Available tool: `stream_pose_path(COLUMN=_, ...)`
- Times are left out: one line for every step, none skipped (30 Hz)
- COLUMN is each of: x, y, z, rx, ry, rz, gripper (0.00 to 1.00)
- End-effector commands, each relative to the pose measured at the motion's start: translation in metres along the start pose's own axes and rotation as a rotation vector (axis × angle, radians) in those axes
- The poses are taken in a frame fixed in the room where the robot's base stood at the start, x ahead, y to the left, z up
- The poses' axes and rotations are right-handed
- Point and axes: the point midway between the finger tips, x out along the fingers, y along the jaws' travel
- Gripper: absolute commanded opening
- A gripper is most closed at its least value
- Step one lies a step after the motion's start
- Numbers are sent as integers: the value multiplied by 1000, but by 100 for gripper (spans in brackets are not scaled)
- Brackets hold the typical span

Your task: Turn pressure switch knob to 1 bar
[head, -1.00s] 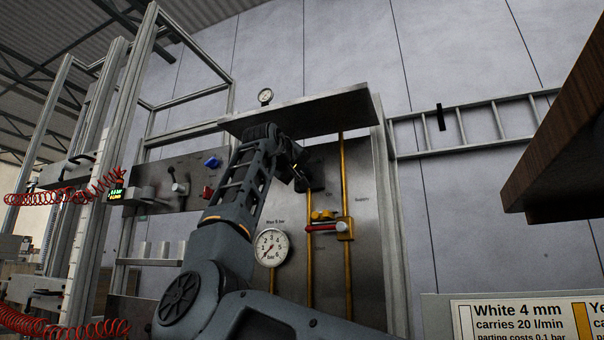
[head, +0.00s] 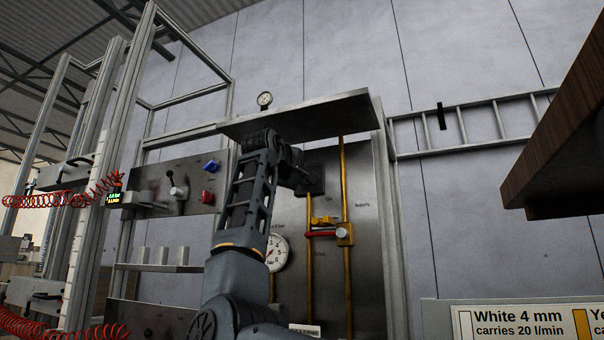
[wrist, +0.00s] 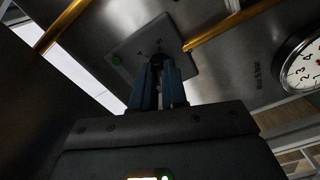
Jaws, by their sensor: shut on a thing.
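In the wrist view, my gripper (wrist: 160,82) has its two blue-grey fingers close together, shut on a small dark knob (wrist: 157,58). The knob stands out from a grey switch plate (wrist: 135,48) with a green spot on its left and small marks too faint to read. The fingers hide most of the knob, so I cannot tell its setting. In the head view, a dark box (head: 314,177) sits on the steel panel under the shelf, and my arm's end reaches it; the fingertips are hidden there.
A round dial gauge (head: 277,254) is partly covered by my arm; it also shows in the wrist view (wrist: 304,68). Brass pipes (head: 344,190) and a red-handled valve (head: 322,234) stand right of my arm. A steel shelf (head: 330,112) overhangs it.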

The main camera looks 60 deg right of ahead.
Motion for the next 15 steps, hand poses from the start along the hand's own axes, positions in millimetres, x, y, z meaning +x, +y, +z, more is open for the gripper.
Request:
stream_pose_path(x=0, y=2, z=-1, rx=-47, ry=0, rz=1, gripper=0)
stream_pose_path(x=0, y=2, z=-1, rx=-76, ry=-1, rz=0, gripper=0)
stream_pose_path(x=0, y=2, z=-1, rx=-115, ry=0, rz=1, gripper=0)
stream_pose_path(x=0, y=2, z=-2, rx=-144, ry=0, rz=1, gripper=0)
stream_pose_path(x=0, y=2, z=-2, rx=-172, ry=0, rz=0, gripper=0)
stream_pose_path(x=0, y=2, z=-2, rx=-210, ry=0, rz=0, gripper=0)
stream_pose_path(x=0, y=2, z=-1, rx=-239, ry=-1, rz=0, gripper=0)
stream_pose_path(x=0, y=2, z=-2, rx=-267, ry=0, rz=1, gripper=0)
stream_pose_path(x=0, y=2, z=-2, rx=-305, ry=1, rz=0, gripper=0)
stream_pose_path(x=0, y=2, z=-1, rx=-333, ry=0, rz=0, gripper=0)
stream_pose_path(x=0, y=2, z=-1, rx=-362, ry=0, rz=0, gripper=0)
stream_pose_path(x=0, y=2, z=-2, rx=-400, ry=1, rz=0, gripper=0)
stream_pose_path(x=0, y=1, z=-2, rx=-429, ry=1, rz=-1, gripper=0)
stream_pose_path(x=0, y=2, z=-2, rx=-457, ry=0, rz=-1, gripper=0)
stream_pose_path(x=0, y=2, z=-2, rx=-493, ry=0, rz=0, gripper=0)
